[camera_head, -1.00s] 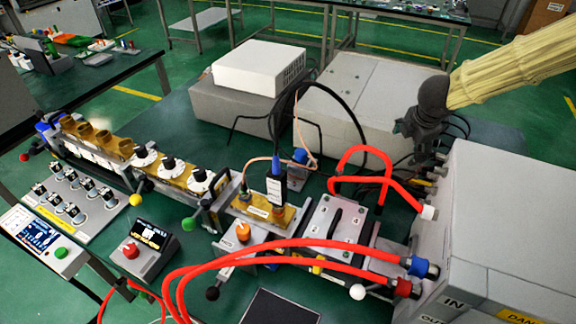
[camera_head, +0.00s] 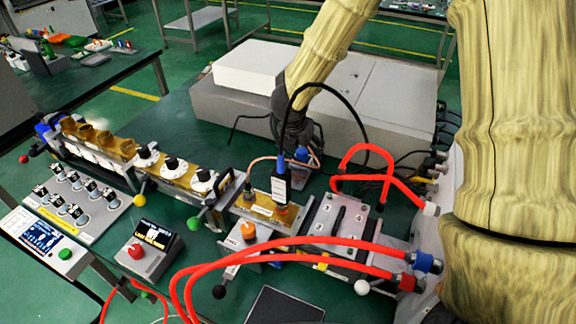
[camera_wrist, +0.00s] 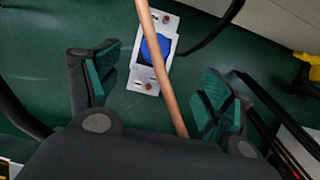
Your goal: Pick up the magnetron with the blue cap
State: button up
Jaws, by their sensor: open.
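The magnetron with the blue cap (camera_wrist: 155,48) shows between my open fingers in the wrist view. It has a round blue top on a pale metal plate with small red parts at its ends. A copper tube crosses in front of it and hides part of the cap. In the head view a small blue cap (camera_head: 301,154) shows just below my gripper (camera_head: 294,140), close to the copper tube. My gripper (camera_wrist: 158,82) is open and empty, pointing down above the magnetron. They look apart, but the exact gap cannot be told.
Red hoses (camera_head: 300,250) run to the grey cabinet at right. A large grey box (camera_head: 235,108) stands behind. A black cable (camera_wrist: 213,28) passes right of the magnetron.

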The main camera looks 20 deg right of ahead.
aim_at(303, 157)
jog(key=x, duration=0.4)
jog(key=shift+w+f, duration=0.15)
jog(key=shift+f, duration=0.25)
jog(key=shift+w+a+p+x, duration=0.15)
jog(key=shift+p+x, duration=0.15)
jog(key=shift+x, duration=1)
jog(key=shift+w+a+p+x, duration=0.15)
jog(key=shift+p+x, duration=0.15)
jog(key=shift+x, duration=1)
jog(key=shift+c, duration=0.2)
jog(key=shift+r, duration=0.1)
grip_shut()
